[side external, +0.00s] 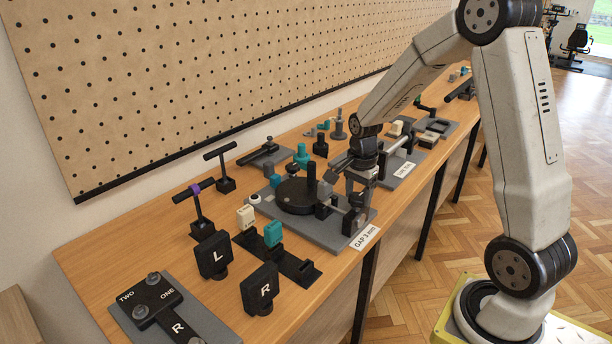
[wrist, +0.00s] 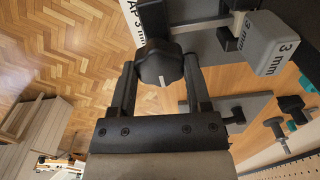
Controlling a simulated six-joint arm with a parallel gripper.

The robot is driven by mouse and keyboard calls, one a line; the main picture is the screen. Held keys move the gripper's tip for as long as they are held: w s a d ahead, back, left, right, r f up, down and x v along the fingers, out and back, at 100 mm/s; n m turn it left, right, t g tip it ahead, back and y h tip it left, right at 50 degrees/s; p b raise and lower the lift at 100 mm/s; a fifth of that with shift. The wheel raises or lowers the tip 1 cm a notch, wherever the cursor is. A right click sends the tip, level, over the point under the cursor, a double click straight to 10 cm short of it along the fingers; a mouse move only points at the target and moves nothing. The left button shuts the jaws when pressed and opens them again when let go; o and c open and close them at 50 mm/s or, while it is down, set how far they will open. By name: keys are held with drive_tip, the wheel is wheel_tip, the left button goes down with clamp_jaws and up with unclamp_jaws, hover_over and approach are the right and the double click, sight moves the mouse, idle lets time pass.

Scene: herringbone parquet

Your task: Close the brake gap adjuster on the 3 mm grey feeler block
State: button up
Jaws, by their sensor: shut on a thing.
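The brake gap adjuster is a grey plate (side external: 325,232) labelled "GAP 3 mm", with a black disc (side external: 297,196) on it, in the side view. My gripper (side external: 358,200) is lowered at the plate's right end. In the wrist view my gripper (wrist: 160,66) has its two fingers on either side of a black knob (wrist: 157,62) with a white mark, and is shut on it. The grey feeler block (wrist: 270,44), marked "3 mm", shows to the right, close to a small black part (wrist: 228,38). I cannot tell whether they touch.
Another fixture (side external: 402,165) stands behind my gripper. The pegboard borders the bench's far side.

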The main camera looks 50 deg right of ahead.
sight(356, 199)
idle(0.4)
drive_tip(key=o, duration=1.3)
drive_tip(key=shift+c, duration=0.2)
drive_tip(key=shift+r, duration=3.9)
drive_tip(key=shift+a+f+n, duration=0.25)
drive_tip(key=shift+a+n, duration=0.15)
drive_tip(key=shift+a, duration=0.2)
drive_tip(key=s+a+f+n+t, duration=0.1)
drive_tip(key=s+a+f+n, duration=0.2)
drive_tip(key=a+n, duration=0.4)
drive_tip(key=s+a+f+n+t, duration=0.1)
drive_tip(key=s+a+f+n, duration=0.2)
drive_tip(key=a+n, duration=0.4)
drive_tip(key=s+n, duration=0.1)
drive_tip(key=n, duration=0.3)
drive_tip(key=shift+s+a+f+t, duration=0.15)
drive_tip(key=shift+a+f+t, duration=0.15)
drive_tip(key=shift+a, duration=0.1)
